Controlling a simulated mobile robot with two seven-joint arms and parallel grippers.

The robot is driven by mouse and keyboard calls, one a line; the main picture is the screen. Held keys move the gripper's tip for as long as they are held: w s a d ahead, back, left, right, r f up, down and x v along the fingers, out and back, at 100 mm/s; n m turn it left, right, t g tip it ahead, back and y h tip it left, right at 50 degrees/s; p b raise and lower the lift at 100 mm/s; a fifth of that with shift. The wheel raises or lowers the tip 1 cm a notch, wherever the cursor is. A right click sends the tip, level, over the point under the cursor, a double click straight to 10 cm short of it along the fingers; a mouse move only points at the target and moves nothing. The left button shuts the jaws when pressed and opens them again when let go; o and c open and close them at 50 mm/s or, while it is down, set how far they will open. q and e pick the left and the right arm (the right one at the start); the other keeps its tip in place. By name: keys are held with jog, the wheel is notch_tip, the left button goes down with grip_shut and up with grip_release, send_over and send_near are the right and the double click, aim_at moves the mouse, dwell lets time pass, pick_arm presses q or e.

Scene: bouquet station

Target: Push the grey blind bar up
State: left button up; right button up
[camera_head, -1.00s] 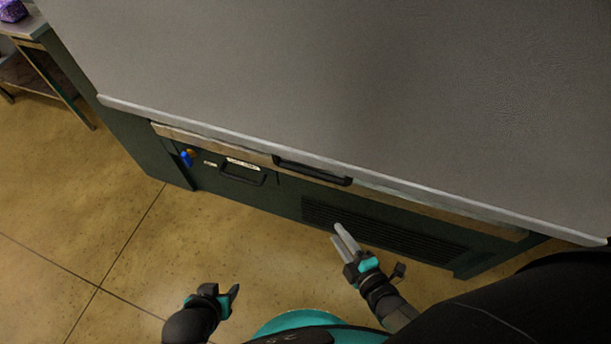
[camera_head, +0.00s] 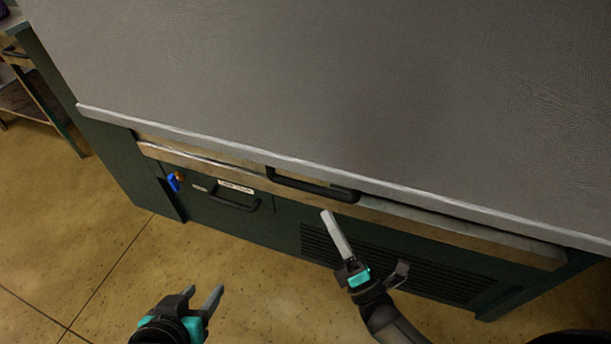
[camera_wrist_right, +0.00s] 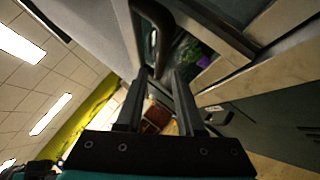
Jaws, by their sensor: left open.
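The grey blind (camera_head: 330,90) hangs down over the front of a dark green cabinet. Its pale grey bar (camera_head: 200,135) runs along the lower edge, with a black handle (camera_head: 312,186) near the middle. My right gripper (camera_head: 328,214) is just below the handle, fingers pointing up at it; I see no clear contact. In the right wrist view its two fingers (camera_wrist_right: 159,75) stand apart with nothing between them, and a black curved handle (camera_wrist_right: 165,25) is just beyond the tips. My left gripper (camera_head: 205,290) is open and empty, low over the floor.
Behind the bar is a metal-edged counter (camera_head: 450,227). The cabinet front below has a small handle (camera_head: 235,203), a blue item (camera_head: 174,182) and a vent grille (camera_head: 400,265). A side table (camera_head: 40,100) stands at the far left. The floor in front is clear.

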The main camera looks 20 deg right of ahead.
aim_at(306, 175)
jog(key=b+x, duration=0.1)
jog(key=x, duration=0.8)
jog(key=shift+w, duration=0.35)
pick_arm(q)
jog(key=shift+w+d+r+t+h+b, duration=0.15)
jog(key=shift+w+d+t+h, duration=0.15)
jog(key=shift+d+t, duration=0.3)
jog(key=shift+w+d+r+t+h+b, duration=0.1)
jog(key=shift+w+d+t+h, duration=0.2)
jog(key=shift+d+t, duration=0.25)
jog(key=shift+w+d+r+t+h+b, duration=0.15)
jog(key=shift+w+d+t+h, duration=0.15)
jog(key=shift+d+t, duration=0.25)
pick_arm(e)
jog(key=shift+x, duration=0.85)
pick_arm(q)
jog(key=shift+d, duration=0.1)
pick_arm(e)
jog(key=shift+s+r, duration=0.1)
grip_shut()
